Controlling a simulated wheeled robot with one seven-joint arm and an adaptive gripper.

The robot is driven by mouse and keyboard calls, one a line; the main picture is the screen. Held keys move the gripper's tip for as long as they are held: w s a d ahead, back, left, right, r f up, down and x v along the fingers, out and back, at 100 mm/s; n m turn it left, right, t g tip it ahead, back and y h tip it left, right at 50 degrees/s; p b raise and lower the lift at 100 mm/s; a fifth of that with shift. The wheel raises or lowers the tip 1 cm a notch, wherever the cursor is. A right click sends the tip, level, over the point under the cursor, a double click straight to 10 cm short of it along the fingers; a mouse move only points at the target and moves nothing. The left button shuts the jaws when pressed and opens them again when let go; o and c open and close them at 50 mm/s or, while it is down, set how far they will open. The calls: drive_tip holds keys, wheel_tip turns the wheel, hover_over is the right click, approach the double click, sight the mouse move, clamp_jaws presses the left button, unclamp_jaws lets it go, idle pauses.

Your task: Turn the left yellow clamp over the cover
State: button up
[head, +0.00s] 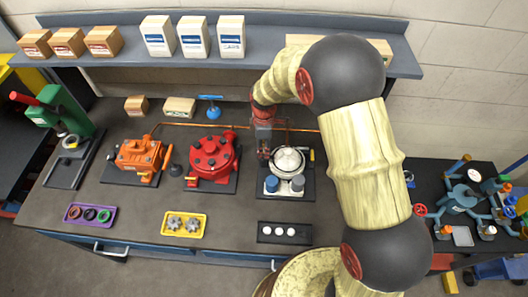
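A round silver-white cover (288,160) sits on a unit on a dark base plate (300,192) at the middle right of the bench. A small yellow clamp (312,156) shows upright at the cover's right side. No yellow clamp can be made out at the cover's left side, where my gripper is in front. My gripper (264,152) points down close to the cover's left edge. Its fingers are small and dark here. I cannot tell whether they are open, shut or touching anything.
A red motor (211,159) and an orange motor (140,156) stand to the left. A yellow tray (172,234) and a black tray (284,240) lie at the front. A shelf (130,64) overhangs the back.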

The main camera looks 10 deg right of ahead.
wheel_tip(320, 180, up, 9)
idle(0.3)
drive_tip(key=shift+f, duration=0.1)
idle(0.4)
